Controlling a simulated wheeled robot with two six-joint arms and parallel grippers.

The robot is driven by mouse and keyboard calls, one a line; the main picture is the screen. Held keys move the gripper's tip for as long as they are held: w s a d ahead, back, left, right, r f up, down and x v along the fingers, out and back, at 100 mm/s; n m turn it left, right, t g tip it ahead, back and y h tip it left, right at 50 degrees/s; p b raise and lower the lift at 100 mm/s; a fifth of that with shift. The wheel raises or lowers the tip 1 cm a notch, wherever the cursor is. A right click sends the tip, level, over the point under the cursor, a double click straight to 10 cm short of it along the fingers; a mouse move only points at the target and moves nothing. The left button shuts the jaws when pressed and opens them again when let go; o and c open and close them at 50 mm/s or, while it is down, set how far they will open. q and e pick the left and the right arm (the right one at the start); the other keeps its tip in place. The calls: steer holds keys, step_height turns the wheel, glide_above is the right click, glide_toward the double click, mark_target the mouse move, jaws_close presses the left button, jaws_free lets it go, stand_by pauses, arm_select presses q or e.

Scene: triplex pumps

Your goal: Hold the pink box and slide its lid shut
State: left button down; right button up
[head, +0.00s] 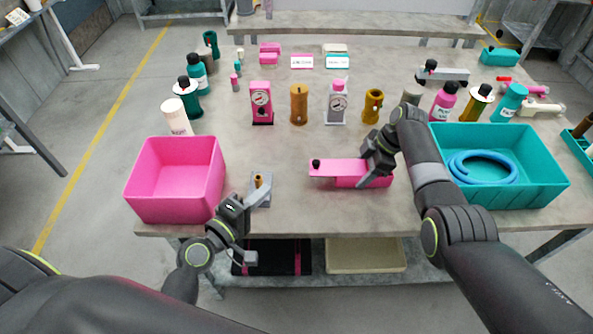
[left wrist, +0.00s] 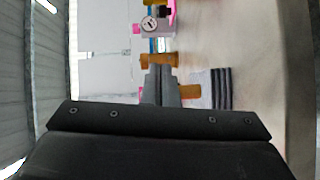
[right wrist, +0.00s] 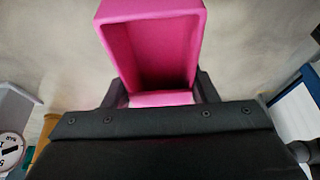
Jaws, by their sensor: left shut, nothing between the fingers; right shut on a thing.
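The pink box (head: 373,183) lies on the table in front of my right arm. Its flat pink lid (head: 335,168), with a black knob (head: 316,162) at its left end, sticks out to the left past the box. My right gripper (head: 370,175) is shut on the box. In the right wrist view the pink box (right wrist: 160,45) shows its open hollow between my fingers; the knob is not visible there. My left gripper (head: 248,198) is shut and empty, left of the lid and apart from it; its closed fingers show in the left wrist view (left wrist: 160,85).
A grey block with a brass peg (head: 258,181) stands close by my left gripper. A large pink bin (head: 176,212) is at the left and a teal bin (head: 545,190) with a blue hose at the right. Bottles and gauges stand behind. Table between peg block and lid is clear.

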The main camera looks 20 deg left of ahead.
mark_target(317, 174)
arm_select(q)
steer(key=x, duration=0.9)
steer(key=shift+w+d, duration=0.1)
steer(key=shift+w, duration=0.25)
steer(key=d, duration=0.1)
steer(key=w+d, duration=0.1)
steer(key=d, duration=0.1)
steer(key=shift+w+f, duration=0.2)
steer(key=shift+w, duration=0.15)
steer(key=shift+w+d+f, duration=0.1)
steer(key=shift+w+d, duration=0.05)
steer(key=shift+d, duration=0.15)
steer(key=shift+w+d, duration=0.3)
steer(key=shift+d, duration=0.65)
steer(key=shift+w+d, duration=0.3)
steer(key=shift+d, duration=0.65)
steer(key=shift+a, duration=0.1)
